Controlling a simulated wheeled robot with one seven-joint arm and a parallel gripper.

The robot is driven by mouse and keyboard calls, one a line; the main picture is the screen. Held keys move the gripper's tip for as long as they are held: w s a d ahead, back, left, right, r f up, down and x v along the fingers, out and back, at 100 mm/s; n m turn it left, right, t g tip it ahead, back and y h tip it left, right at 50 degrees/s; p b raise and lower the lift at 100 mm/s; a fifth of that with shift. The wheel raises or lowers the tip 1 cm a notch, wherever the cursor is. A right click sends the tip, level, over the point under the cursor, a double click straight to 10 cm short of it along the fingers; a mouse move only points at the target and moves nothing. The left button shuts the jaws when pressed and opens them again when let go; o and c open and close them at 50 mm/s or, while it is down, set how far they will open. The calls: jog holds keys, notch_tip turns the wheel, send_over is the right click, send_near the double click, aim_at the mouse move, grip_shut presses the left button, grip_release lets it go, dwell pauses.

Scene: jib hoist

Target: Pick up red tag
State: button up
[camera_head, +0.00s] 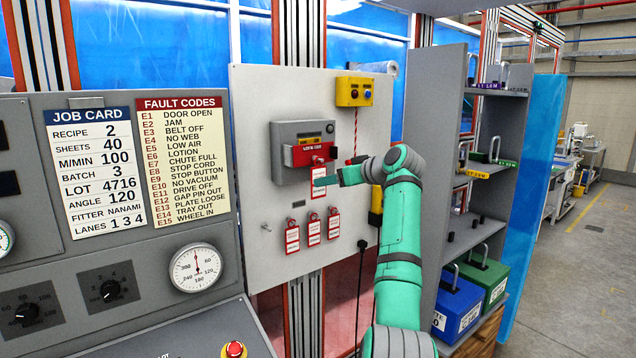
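Three red tags with white labels hang in a row low on the grey panel: a left one (292,238), a middle one (314,230) and a right one (333,224). Another red-edged tag (317,190) is higher up, just below the red lock-out box (308,153). My gripper (322,181) is in front of this upper tag and covers part of it. I cannot tell whether it touches or holds that tag, or whether its fingers are open. My green arm reaches in from the lower right.
A yellow button box (354,91) is above right on the panel, with a red-striped cord below it. A shelf unit (463,180) with blue (457,305) and green (486,275) bins stands right of my arm. A control desk with a red button (234,349) is at left.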

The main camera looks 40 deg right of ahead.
aim_at(319, 177)
jog(key=shift+a+x, duration=0.25)
jog(key=shift+x, duration=0.8)
jog(key=shift+a+x, duration=0.25)
jog(key=shift+x, duration=0.8)
jog(key=shift+a+x, duration=0.25)
jog(key=shift+x, duration=0.8)
jog(key=shift+w+a+r, duration=0.1)
jog(key=shift+w+a, duration=0.2)
jog(key=shift+w, duration=0.05)
jog(key=shift+s+d, duration=0.15)
jog(key=c, duration=0.7)
jog(key=shift+s+d, duration=0.2)
jog(key=shift+d, duration=0.05)
jog(key=c, duration=0.4)
jog(key=shift+s, duration=0.1)
